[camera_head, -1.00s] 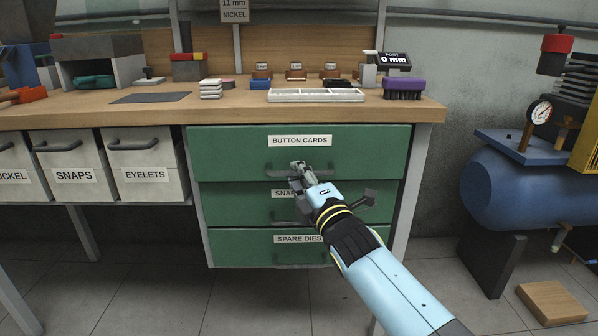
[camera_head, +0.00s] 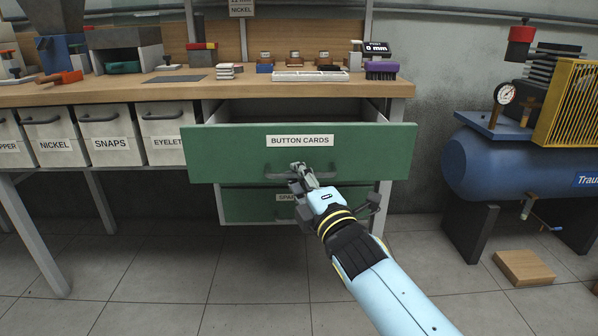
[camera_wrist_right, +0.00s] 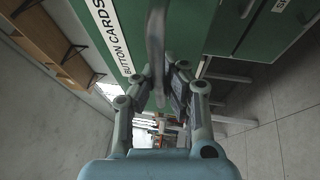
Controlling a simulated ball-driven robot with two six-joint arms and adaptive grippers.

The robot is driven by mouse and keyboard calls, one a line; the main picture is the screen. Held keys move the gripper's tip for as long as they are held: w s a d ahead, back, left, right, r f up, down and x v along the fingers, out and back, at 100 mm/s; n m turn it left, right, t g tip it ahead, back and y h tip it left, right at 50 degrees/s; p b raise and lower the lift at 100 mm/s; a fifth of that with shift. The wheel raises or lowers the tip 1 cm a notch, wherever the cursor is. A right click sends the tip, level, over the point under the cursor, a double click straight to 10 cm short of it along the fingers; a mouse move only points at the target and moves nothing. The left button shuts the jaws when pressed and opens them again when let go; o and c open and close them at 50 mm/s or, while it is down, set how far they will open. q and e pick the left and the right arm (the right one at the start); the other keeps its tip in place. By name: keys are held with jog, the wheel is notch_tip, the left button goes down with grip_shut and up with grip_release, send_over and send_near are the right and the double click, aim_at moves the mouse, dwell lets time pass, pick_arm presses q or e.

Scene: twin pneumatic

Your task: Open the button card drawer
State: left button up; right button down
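The green button card drawer (camera_head: 235,155) is pulled well out from under the workbench, and its open top shows a dark inside. Its label reads BUTTON CARDS (camera_head: 300,141). Its dark bar handle (camera_head: 277,176) is below the label. My right gripper (camera_head: 300,170) is at the middle of this handle. In the right wrist view the handle (camera_wrist_right: 155,45) runs down between the fingers of the right gripper (camera_wrist_right: 158,88). The fingers appear closed around it, though the contact is partly hidden. My left gripper is not in view.
A second green drawer (camera_head: 245,205) sits below, shut. Labelled grey bins (camera_head: 112,140) hang at the left under the wooden benchtop (camera_head: 215,88). A blue compressor tank (camera_head: 500,170) and a wooden block (camera_head: 523,267) are at the right. Floor in front is clear.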

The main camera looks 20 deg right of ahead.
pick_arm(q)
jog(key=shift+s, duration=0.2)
pick_arm(e)
jog(key=shift+s+a, duration=0.1)
jog(key=shift+s, duration=0.2)
jog(key=c, duration=1.4)
grip_release()
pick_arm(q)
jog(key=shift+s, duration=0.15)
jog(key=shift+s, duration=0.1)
pick_arm(e)
jog(key=v, duration=1.2)
